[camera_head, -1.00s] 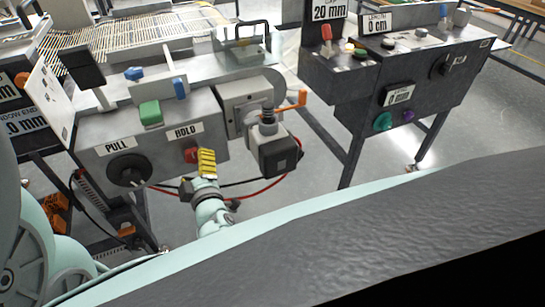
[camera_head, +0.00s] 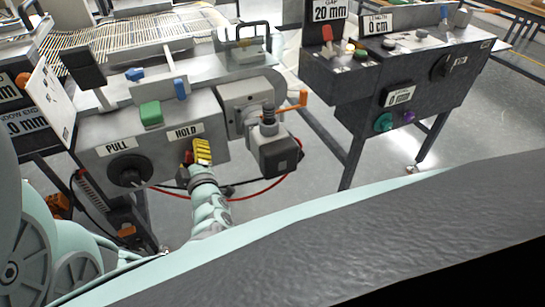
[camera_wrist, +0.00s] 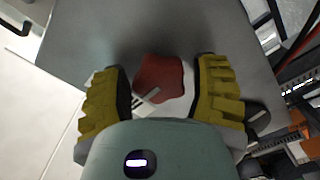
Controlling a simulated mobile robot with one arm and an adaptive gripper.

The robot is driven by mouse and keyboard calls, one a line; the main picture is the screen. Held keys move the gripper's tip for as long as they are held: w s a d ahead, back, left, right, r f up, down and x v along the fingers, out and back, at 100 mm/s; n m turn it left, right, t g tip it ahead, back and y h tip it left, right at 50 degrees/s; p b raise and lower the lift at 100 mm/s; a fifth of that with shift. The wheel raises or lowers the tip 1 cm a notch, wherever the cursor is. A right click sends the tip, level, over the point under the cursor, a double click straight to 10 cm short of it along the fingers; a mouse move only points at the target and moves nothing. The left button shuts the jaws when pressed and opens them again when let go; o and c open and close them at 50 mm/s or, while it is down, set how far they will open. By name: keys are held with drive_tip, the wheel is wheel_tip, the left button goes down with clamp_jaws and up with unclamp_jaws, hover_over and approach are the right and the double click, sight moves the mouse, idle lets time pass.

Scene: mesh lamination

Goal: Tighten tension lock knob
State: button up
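The tension lock knob is red and lobed, and sits on the grey machine panel under the HOLD label (camera_head: 186,132). In the wrist view the red knob (camera_wrist: 158,79) lies between the two yellow padded fingers of my gripper (camera_wrist: 163,88), with a gap showing on each side. My gripper is open. A white label strip shows partly below the knob. In the head view my gripper (camera_head: 197,157) is at the panel and hides most of the red knob (camera_head: 187,157).
A black round knob (camera_head: 129,170) marked PULL is to the left on the panel. A dark control console (camera_head: 390,85) stands farther right.

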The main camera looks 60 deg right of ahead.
drive_tip(key=c, duration=0.9)
drive_tip(key=shift+o, duration=0.2)
drive_tip(key=shift+m, duration=0.3)
drive_tip(key=m+p, duration=0.1)
drive_tip(key=m, duration=0.2)
drive_tip(key=shift+r+m+p, duration=0.1)
drive_tip(key=shift+m+p, duration=0.2)
drive_tip(key=m+p, duration=0.1)
drive_tip(key=m, duration=0.3)
drive_tip(key=shift+m, duration=0.3)
drive_tip(key=m, duration=0.4)
drive_tip(key=shift+m, duration=0.3)
drive_tip(key=shift+d+m, duration=0.1)
drive_tip(key=shift+m, duration=2.1)
